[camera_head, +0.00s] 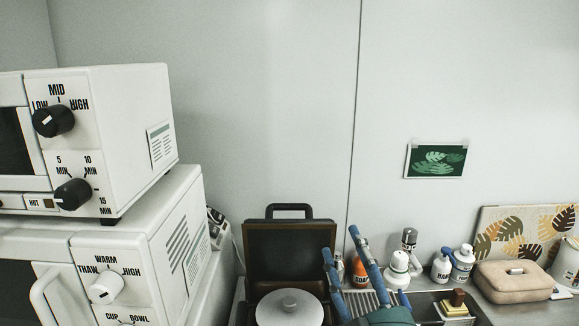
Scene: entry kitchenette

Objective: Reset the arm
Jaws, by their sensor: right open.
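My right gripper (345,262) shows at the bottom centre of the head view, with two blue fingers pointing up and spread apart. It is open, and nothing shows between the fingers. It is in front of the counter, just right of an open dark case-like appliance (290,240) with its lid raised. Its wrist runs off the bottom edge of the picture. My left gripper is not in view.
Two stacked white ovens (120,130) fill the left side. A white round lid (289,308) lies in the open appliance. Bottles, including an orange soap bottle (360,272) and a white bottle (398,270), stand close behind the gripper. A beige box (512,283) sits at right.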

